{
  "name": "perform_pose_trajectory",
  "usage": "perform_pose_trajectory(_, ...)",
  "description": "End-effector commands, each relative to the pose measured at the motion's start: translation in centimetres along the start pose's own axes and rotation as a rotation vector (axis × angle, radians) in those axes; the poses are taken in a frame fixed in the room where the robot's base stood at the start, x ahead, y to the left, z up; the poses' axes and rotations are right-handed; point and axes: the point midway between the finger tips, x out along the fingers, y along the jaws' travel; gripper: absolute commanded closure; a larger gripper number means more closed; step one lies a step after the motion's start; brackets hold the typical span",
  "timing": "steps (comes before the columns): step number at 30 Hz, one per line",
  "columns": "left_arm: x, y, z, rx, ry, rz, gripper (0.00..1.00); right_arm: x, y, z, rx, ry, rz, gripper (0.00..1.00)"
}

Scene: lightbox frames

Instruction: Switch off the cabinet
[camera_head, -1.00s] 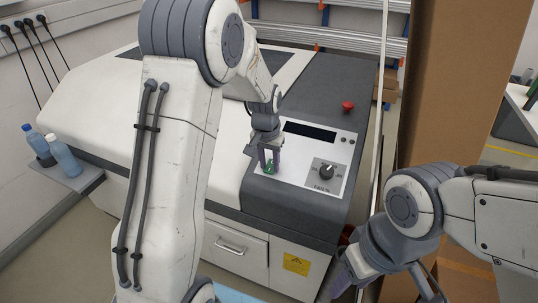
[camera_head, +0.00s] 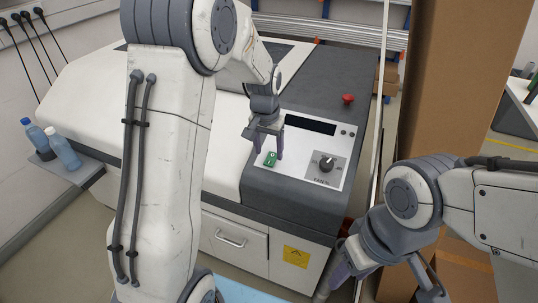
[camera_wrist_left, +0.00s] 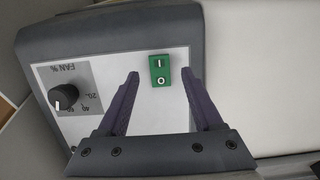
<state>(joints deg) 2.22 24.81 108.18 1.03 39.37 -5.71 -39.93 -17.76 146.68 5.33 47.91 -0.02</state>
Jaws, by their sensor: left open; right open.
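The cabinet (camera_head: 305,85) is a large white and dark grey machine with a sloped control panel. I cannot tell which side of the rocker is pressed in. My left gripper (camera_head: 268,153) is open and empty above the switch. In the left wrist view its fingertips (camera_wrist_left: 160,74) lie on either side of the switch, apparently clear of it. My right gripper (camera_head: 377,288) is open at the lower right, away from the panel.
The panel also has a black fan knob (camera_head: 326,164) and a dark display (camera_head: 310,126). A red button (camera_head: 348,99) stands behind it. A tall brown cardboard box (camera_head: 450,90) is at the right. Two bottles (camera_head: 62,148) stand on a side shelf.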

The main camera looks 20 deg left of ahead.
Motion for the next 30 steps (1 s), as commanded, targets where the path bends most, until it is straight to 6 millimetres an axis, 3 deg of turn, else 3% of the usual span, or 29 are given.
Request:
perform_pose_trajectory(6, -4.5, -0.1, -0.1, -0.001, 0.006, -0.001, 0.32, 0.4, 0.0, 0.0, 0.0, 0.0, 0.0, 0.5)
perform_pose_trajectory(12, -7.1, -0.1, -0.1, -0.001, 0.002, -0.001, 0.32, 0.6, 0.0, 0.0, 0.0, 0.0, 0.0, 0.5)
perform_pose_trajectory(30, -7.8, 0.5, 0.2, 0.008, -0.001, 0.002, 0.32, 0.6, 0.0, 0.0, 0.0, 0.0, 0.0, 0.5)
